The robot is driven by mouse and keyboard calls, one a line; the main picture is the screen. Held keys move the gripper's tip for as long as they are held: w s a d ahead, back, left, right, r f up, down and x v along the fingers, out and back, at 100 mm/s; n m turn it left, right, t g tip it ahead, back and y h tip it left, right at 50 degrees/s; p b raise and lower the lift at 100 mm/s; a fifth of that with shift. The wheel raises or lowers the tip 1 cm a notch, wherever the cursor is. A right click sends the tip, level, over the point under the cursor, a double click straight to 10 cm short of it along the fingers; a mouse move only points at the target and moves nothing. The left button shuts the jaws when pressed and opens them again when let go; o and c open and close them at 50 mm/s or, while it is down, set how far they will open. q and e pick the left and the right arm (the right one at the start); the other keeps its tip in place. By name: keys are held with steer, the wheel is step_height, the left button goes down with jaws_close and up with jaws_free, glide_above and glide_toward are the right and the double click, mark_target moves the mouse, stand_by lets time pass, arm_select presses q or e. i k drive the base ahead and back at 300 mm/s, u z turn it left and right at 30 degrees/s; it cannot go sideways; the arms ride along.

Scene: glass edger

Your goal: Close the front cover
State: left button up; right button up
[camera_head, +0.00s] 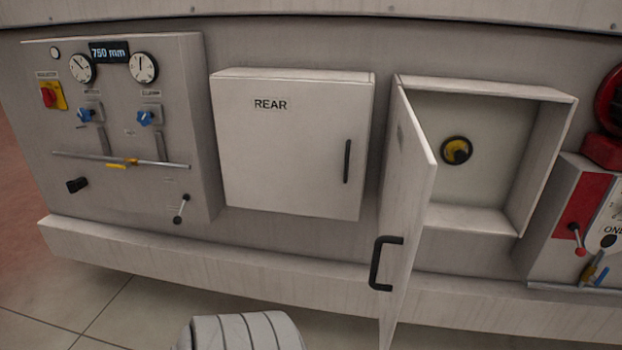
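An open white cover (412,210) hangs on the left edge of an open box (562,130) right of centre. I take it as the front cover; no lettering is readable on it. It stands swung out toward me, seen nearly edge-on. Its dark handle (376,264) is near the lower free edge. Inside the box is a round black and yellow knob (456,151). The left part of the interior is hidden behind the cover. Neither of my grippers is in view.
A shut cover marked REAR (290,150) with a dark handle is left of the open one. Farther left is a panel (130,215) with gauges, knobs and levers. A red and white lever panel (575,215) is at the right. A ledge (200,270) runs below.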

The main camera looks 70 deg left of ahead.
mark_target(411, 170)
steer(key=k, duration=0.55)
steer(key=u, duration=1.5)
steer(key=i, duration=1)
steer(key=z, duration=2.45)
